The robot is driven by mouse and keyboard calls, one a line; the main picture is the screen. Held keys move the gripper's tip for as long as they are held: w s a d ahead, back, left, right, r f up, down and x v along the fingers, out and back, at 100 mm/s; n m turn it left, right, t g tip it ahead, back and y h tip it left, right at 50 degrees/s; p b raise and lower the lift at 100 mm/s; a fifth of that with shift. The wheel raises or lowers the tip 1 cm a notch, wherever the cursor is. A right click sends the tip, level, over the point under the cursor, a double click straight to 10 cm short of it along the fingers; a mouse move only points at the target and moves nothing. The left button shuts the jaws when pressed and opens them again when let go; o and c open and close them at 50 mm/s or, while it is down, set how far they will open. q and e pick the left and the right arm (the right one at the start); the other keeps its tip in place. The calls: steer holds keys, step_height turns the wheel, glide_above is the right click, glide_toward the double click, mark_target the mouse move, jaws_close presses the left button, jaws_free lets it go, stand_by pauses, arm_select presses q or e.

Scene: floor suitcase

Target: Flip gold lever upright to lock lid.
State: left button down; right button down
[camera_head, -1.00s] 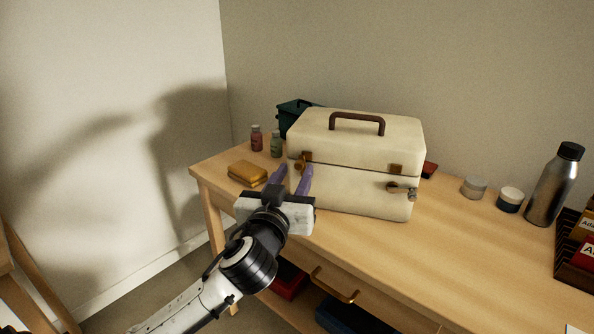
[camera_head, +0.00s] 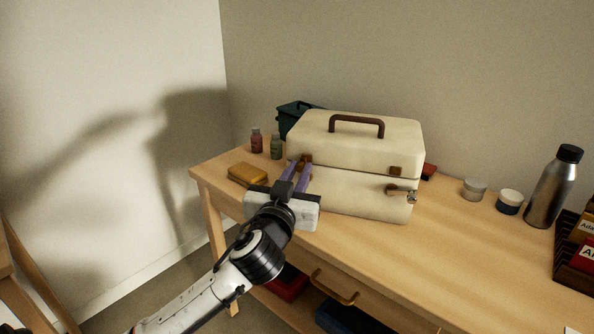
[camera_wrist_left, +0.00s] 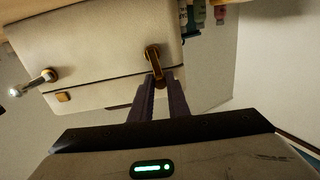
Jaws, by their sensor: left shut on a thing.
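A cream case (camera_head: 350,190) with a brown handle stands on the wooden table, its lid (camera_head: 350,145) down. The gold lever (camera_head: 306,158) is at the left of its front, near the lid seam. It also shows in the left wrist view (camera_wrist_left: 153,58), where its end reaches the fingertips. My left gripper (camera_head: 303,168) is shut on the gold lever; its purple-grey fingers partly hide it. The fingers also show in the left wrist view (camera_wrist_left: 160,88). A second lever (camera_head: 402,191) with a silver end juts sideways on the right of the front. My right gripper is not in view.
A yellow block (camera_head: 247,173) and two small bottles (camera_head: 257,140) stand left of the case. Two jars (camera_head: 510,201) and a steel bottle (camera_head: 555,185) stand to the right. The table's front right is clear. A drawer handle (camera_head: 335,287) is below the front edge.

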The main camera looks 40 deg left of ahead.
arm_select(q)
steer(key=shift+d+r+m, duration=0.1)
steer(key=shift+d+m, duration=0.05)
steer(key=shift+m, duration=0.35)
steer(key=shift+d+m, duration=0.1)
steer(key=shift+m, duration=0.2)
steer(key=c, duration=1.7)
jaws_free()
steer(key=v, duration=1)
steer(key=shift+s+d, duration=0.1)
